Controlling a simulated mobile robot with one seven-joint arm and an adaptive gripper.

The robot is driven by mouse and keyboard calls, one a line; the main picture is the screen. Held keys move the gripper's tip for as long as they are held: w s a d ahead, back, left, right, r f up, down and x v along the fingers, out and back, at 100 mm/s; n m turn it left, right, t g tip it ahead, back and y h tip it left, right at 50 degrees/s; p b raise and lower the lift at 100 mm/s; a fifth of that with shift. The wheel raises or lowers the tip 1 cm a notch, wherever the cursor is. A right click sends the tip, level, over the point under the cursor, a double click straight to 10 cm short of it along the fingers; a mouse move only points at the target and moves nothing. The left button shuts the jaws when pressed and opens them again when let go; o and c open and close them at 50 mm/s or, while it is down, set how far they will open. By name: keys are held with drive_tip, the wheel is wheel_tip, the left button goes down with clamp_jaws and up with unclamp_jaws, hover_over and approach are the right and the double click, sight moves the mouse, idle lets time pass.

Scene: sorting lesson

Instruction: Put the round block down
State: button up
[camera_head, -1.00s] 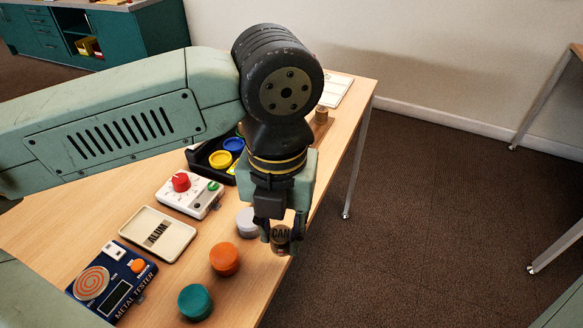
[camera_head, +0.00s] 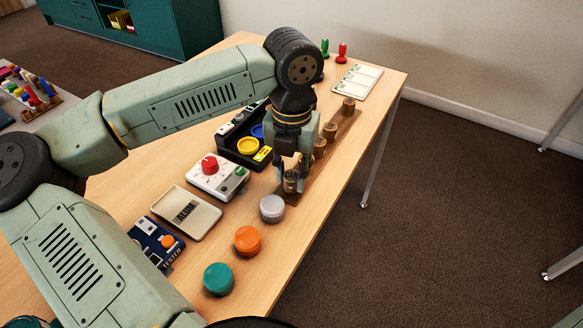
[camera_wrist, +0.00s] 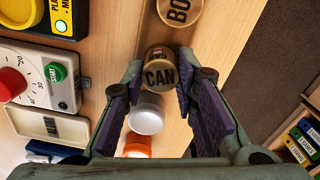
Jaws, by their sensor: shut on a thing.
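In the head view the round block (camera_head: 290,186) is upright at the near end of a brown wooden strip (camera_head: 310,180) on the table. I cannot tell whether its underside touches the strip. Further brown blocks (camera_head: 329,131) stand along the strip.
A grey disc (camera_head: 272,208), an orange disc (camera_head: 248,240) and a teal disc (camera_head: 218,278) lie nearer on the table. A white timer box (camera_head: 217,185), a beige ALUM tray (camera_head: 180,226) and a black tray (camera_head: 228,152) stand left. The table's right edge is close to the strip.

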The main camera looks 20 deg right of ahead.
sight(292, 175)
drive_tip(key=shift+f, duration=0.1)
drive_tip(key=shift+f+b, duration=0.2)
drive_tip(key=shift+b, duration=0.15)
drive_tip(key=o, duration=0.9)
drive_tip(key=shift+r, duration=0.1)
wheel_tip(292, 175, up, 12)
drive_tip(key=shift+r, duration=0.15)
